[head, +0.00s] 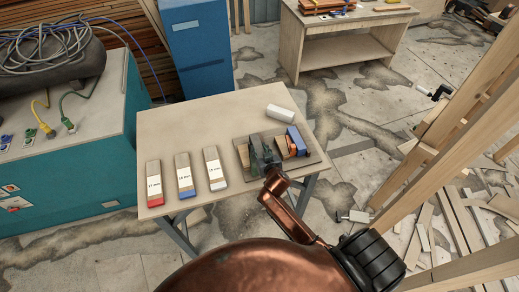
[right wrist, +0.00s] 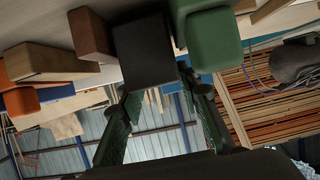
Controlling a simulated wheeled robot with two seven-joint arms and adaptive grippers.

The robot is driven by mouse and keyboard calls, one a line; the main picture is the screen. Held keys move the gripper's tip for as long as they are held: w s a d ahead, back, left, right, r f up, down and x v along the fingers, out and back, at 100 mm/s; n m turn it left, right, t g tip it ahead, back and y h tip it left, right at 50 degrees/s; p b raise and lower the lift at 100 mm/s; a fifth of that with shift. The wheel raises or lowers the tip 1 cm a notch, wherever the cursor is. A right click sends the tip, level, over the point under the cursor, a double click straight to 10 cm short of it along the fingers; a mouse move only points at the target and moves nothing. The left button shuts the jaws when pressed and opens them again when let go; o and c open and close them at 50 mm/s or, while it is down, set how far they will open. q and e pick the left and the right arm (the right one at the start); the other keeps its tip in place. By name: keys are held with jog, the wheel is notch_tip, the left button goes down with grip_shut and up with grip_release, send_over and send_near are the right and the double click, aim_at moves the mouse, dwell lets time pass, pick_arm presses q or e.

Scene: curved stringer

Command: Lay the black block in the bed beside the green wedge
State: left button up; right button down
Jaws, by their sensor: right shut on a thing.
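In the right wrist view the black block (right wrist: 143,52) sits between the fingertips of my right gripper (right wrist: 155,88), which is shut on it. The green wedge (right wrist: 213,40) is close beside the block, on its right in that view; whether they touch is unclear. A brown wooden block (right wrist: 91,35) is on the other side. In the head view my right gripper (head: 264,164) is over the left part of the bed (head: 313,159) and hides much of the block and wedge. I cannot tell whether the block rests on the bed. My left gripper is out of view.
Red-ended (head: 154,183), blue-ended (head: 185,175) and white-ended (head: 215,168) labelled blocks lie left of the bed on the table (head: 190,125). A white cylinder (head: 280,113) lies behind. A blue piece (head: 297,140) and orange pieces stand at the bed's right.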

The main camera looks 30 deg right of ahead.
jog(key=shift+r, duration=0.1)
jog(key=shift+f+b, duration=0.35)
jog(key=shift+f, duration=0.3)
jog(key=c, duration=1.4)
grip_release()
jog(key=shift+r, duration=0.1)
jog(key=shift+r, duration=0.3)
jog(key=v, duration=1.2)
jog(key=shift+r, duration=0.2)
